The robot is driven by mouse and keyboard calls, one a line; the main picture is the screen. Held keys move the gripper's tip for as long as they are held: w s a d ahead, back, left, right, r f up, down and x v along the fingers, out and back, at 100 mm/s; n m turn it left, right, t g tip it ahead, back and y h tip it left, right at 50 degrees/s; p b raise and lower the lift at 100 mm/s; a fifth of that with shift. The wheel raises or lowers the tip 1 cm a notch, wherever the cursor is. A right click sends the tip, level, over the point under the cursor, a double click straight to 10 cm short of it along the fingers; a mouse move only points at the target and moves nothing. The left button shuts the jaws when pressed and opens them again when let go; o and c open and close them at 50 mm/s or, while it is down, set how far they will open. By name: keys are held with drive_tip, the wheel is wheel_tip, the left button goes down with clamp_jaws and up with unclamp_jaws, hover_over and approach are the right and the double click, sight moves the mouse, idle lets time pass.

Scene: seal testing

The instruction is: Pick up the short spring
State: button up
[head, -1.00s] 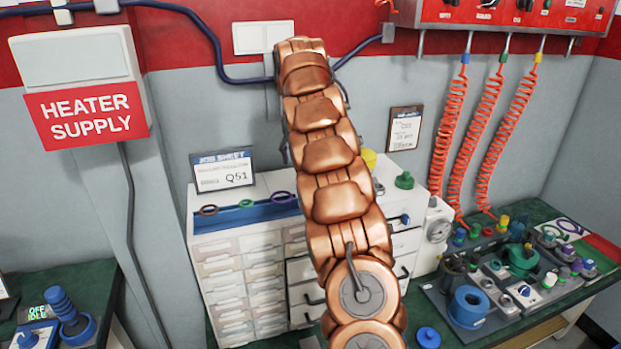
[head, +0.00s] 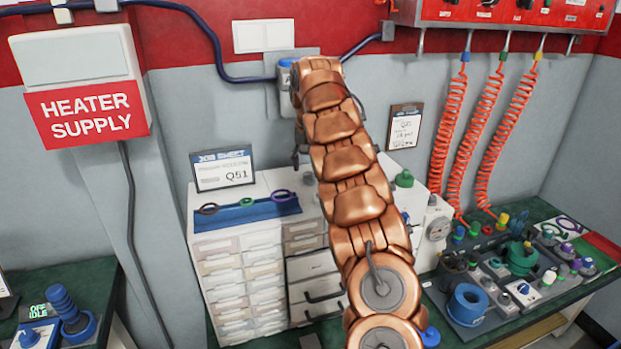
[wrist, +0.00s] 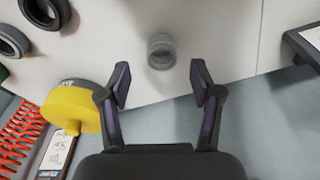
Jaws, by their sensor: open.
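A small grey ribbed cylinder, which looks like the short spring (wrist: 161,52), stands on the pale cabinet top in the wrist view. My gripper (wrist: 161,84) is open, with its two dark fingers apart and nothing between the tips. In the picture the spring lies just beyond the fingertips, roughly centred between them. I cannot tell the height gap between them. In the head view my arm covers the spring and most of my gripper.
A yellow round thing (wrist: 75,106) sits close to the left finger. Dark rings (wrist: 46,12) lie at the upper left, and a framed card (wrist: 306,45) is at the right. The white drawer cabinet (head: 238,235) carries a job sheet stand (head: 223,170) and a blue ring holder (head: 247,213).

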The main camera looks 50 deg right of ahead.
sight(310, 174)
drive_tip(key=shift+w+d+f+p, duration=0.1)
drive_tip(key=shift+f+p, duration=0.2)
drive_tip(key=shift+f, duration=0.7)
drive_tip(key=shift+w+d+f+p, duration=0.1)
drive_tip(key=shift+f+p, duration=0.2)
drive_tip(key=shift+f, duration=0.65)
drive_tip(key=shift+c, duration=0.3)
clamp_jaws()
